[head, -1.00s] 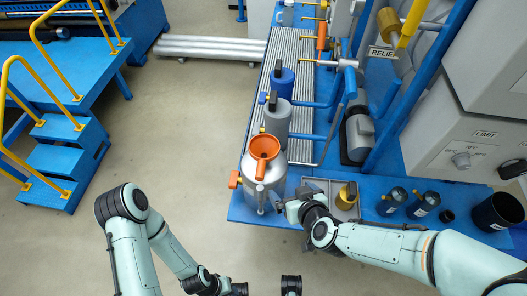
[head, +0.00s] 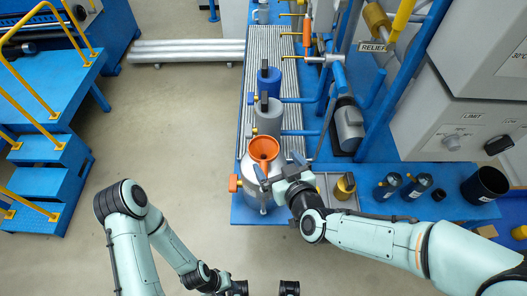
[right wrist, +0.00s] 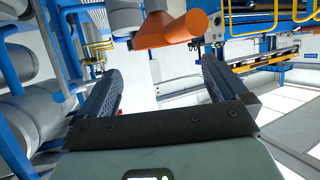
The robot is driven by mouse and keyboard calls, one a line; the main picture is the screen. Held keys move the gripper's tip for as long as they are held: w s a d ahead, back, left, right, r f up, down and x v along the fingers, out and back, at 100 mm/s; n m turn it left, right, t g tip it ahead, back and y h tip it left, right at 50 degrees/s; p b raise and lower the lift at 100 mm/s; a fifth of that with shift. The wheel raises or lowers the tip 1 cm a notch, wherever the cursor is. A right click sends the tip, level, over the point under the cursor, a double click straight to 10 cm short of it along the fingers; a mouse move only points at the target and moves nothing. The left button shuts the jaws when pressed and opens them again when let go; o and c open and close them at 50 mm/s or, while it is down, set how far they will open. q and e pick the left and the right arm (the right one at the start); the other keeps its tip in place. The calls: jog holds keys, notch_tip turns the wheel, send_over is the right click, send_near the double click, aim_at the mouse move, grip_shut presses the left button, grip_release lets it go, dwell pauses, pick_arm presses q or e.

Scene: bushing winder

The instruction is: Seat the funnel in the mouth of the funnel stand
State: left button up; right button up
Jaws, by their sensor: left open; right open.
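The orange funnel (head: 263,148) is at the top of a large grey vessel (head: 247,176) with an orange side knob, near the bench's front left. Whether it is seated there I cannot tell. I cannot clearly identify the funnel stand; it may be this vessel. My right gripper (head: 277,165) is open, its fingers close beside the funnel's near side. In the right wrist view the funnel (right wrist: 172,33) lies beyond and above the open fingers, with nothing between them. My left gripper (head: 265,288) is open and empty at the bottom edge, partly cut off, away from the bench.
A blue-topped can (head: 269,82) and a grey can (head: 268,120) stand behind the vessel. A grey tray (head: 325,187) with a yellow-and-black part (head: 344,186) lies to the right. Dark cylinders (head: 418,186) and a black bin (head: 485,185) stand farther right.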

aim_at(267, 153)
jog(key=x, duration=0.7)
jog(key=shift+a+f, duration=0.2)
jog(key=shift+f, duration=0.1)
jog(key=c, duration=0.8)
